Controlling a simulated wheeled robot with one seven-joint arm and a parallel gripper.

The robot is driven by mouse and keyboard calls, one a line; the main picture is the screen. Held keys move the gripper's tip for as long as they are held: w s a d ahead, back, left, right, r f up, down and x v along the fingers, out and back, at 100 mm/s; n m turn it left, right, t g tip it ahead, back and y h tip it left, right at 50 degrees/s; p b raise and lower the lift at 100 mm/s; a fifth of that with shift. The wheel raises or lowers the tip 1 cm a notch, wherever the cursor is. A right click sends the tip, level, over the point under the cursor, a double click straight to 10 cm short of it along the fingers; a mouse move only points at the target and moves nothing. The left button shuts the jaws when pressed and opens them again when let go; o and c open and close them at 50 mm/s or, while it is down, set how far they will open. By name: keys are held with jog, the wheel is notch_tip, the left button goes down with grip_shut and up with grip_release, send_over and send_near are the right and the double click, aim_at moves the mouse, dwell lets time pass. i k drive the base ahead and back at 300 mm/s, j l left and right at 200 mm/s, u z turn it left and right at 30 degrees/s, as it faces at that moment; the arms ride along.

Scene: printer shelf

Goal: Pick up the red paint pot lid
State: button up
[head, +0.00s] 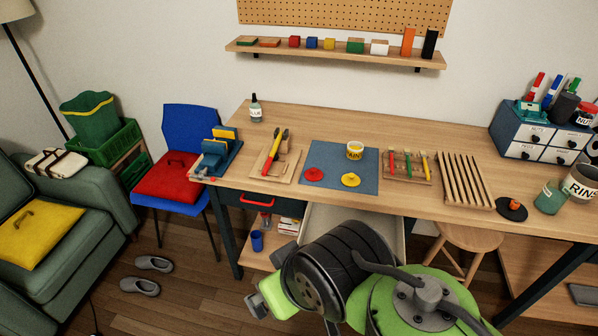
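The red paint pot lid (314,174) is a flat red disc lying on the left part of a blue mat (334,155) on the desk. A yellow lid (350,180) lies to its right on the same mat. A white pot (355,150) with a yellow rim and a printed label stands behind the yellow lid. My arm fills the lower middle of the view, with a grey and green end part (268,298) in front of and below the desk edge, well apart from the red lid. Its fingertips cannot be made out.
Left of the mat is a wooden tray (265,172) with a red and yellow tool. To the right are a wooden rack with colored sticks (408,166) and a slatted wooden rack (465,180). A blue chair (192,125) stands left. The desk behind the mat is mostly clear.

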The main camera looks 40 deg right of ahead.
aim_at(314, 174)
jog(key=i+j+z, duration=0.7)
jog(key=i+j, duration=0.2)
jog(key=j, duration=0.15)
jog(key=i+z, duration=0.25)
jog(key=i, duration=0.15)
jog(key=i+j+z, duration=0.1)
jog(key=i+z, duration=0.15)
jog(key=i, duration=0.2)
